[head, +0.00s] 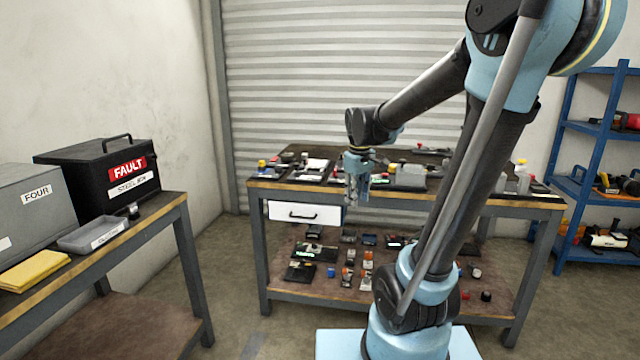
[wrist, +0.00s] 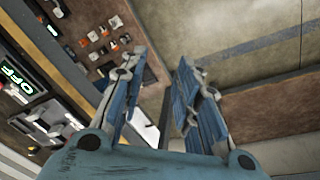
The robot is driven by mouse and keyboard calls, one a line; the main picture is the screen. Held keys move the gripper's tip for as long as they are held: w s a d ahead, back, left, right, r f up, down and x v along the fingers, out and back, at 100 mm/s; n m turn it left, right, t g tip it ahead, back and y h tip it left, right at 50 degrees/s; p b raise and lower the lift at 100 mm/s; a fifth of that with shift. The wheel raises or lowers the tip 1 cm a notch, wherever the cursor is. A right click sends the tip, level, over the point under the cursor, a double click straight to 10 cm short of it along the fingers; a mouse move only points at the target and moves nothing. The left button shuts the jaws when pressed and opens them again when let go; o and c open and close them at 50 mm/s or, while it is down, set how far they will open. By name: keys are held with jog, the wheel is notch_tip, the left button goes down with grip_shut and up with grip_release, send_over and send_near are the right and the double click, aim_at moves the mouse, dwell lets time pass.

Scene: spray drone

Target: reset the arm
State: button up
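My gripper (head: 357,190) hangs at the end of my raised arm, in front of the workbench (head: 460,200) in the head view. In the wrist view my gripper (wrist: 155,105) shows two blue-padded fingers set apart, with nothing between them. The floor and a white drawer front (wrist: 143,125) show beyond the fingers. The gripper appears clear of the bench, near its front edge and right of the white drawer (head: 304,213). My forearm and upper arm cross the right half of the head view.
Small parts crowd the bench top and its lower shelf (head: 335,290). At left, another table (head: 184,203) holds a black FAULT box (head: 95,180), a grey FOUR box (head: 30,215), a grey tray (head: 93,236) and a yellow cloth (head: 33,270). A blue rack (head: 562,170) stands at right. Floor between tables is clear.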

jog(key=s+d+f+m, duration=0.3)
jog(key=s+f, duration=0.2)
jog(key=s, duration=0.5)
jog(key=s+d+f+m, duration=0.4)
jog(key=s+f, duration=0.1)
jog(key=s, duration=0.6)
jog(key=shift+s+d+f+m, duration=0.15)
jog(key=shift+s+f+m, duration=0.05)
jog(key=shift+m, duration=0.1)
